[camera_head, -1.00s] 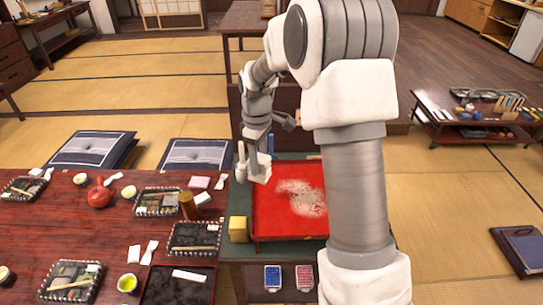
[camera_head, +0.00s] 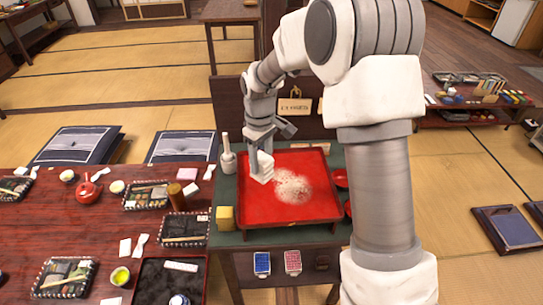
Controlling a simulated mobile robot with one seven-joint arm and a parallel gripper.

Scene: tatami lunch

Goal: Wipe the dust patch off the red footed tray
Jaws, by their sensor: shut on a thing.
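The red footed tray (camera_head: 262,215) stands on a small green-topped table. A pale, speckled dust patch (camera_head: 292,187) lies near the middle of its red surface. My gripper (camera_head: 262,168) points down over the left part of the tray, just left of the dust patch. It is shut on a pale, block-like thing (camera_head: 262,173), hard to tell apart from the white fingers. I cannot tell whether this thing touches the tray. My arm passes over the table's right side and hides part of it.
A yellow block (camera_head: 225,217) sits left of the tray, and a pale holder with a handle (camera_head: 228,160) stands behind it. Red bowls (camera_head: 340,178) are right of the tray, beside my arm. A dark red lunch table (camera_head: 60,225) with set trays adjoins at left.

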